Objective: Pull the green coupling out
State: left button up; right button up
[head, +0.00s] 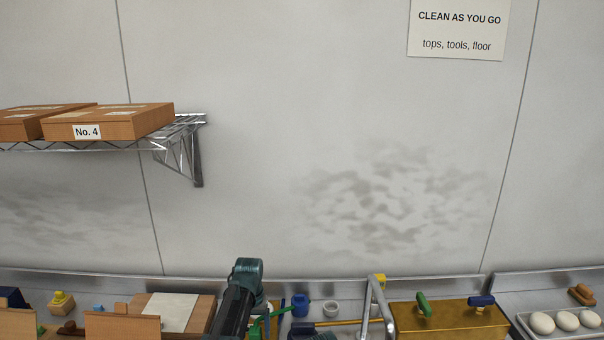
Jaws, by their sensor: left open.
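A green upright coupling (423,304) stands on the top of a brass-coloured block (452,322), near its left end. Whether it is seated in the block I cannot tell. My left arm rises from the bottom edge, left of the middle, with a dark teal joint at its top. My left gripper (257,318) is low beside that arm, well left of the block and apart from the coupling. It is open; its fingertips are mostly hidden. My right gripper cannot be made out.
A blue coupling-like piece (481,300) sits right of the green one. A grey curved metal bar (372,300) stands left of the block. An egg tray (520,323) is at right. A wooden box (110,122) lies on a wall shelf (180,126) at left.

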aim_at(255, 329)
dwell(0.9)
pick_arm(q)
grip_shut()
jog(key=shift+r, duration=0.15)
dwell(0.4)
jog(key=shift+r+p, duration=2.9)
jog(key=shift+p, duration=0.2)
